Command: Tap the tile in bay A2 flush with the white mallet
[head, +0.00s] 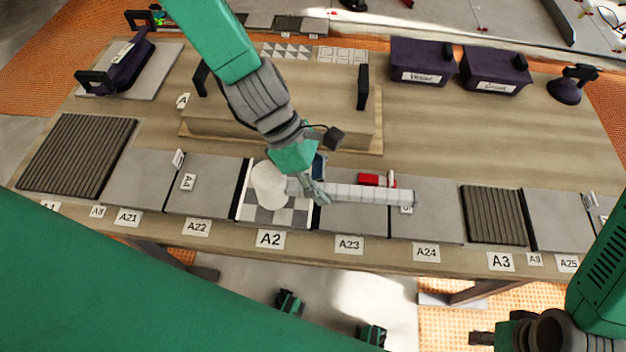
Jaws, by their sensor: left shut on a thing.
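The white mallet (268,185) has a thick cylindrical head and a pale banded handle that reaches right across the bays behind A23 and A24. My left gripper (312,190) is shut on the mallet's handle close to the head. The mallet head is over the grey-and-white checkered tile (270,215) in bay A2, above the A2 label (270,239). The head hides part of the tile, and I cannot tell whether it touches it or whether the tile is flush. My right gripper (483,338) is at the bottom right, away from the bench; its opening is unclear.
Plain grey slabs flank A2, with ribbed dark tiles at the far left and in A3 (494,215). A red object (375,180) lies behind the handle. A wooden board with black handles (363,88) stands behind. Two purple bins (422,62) and a suction cup (572,85) are back right.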

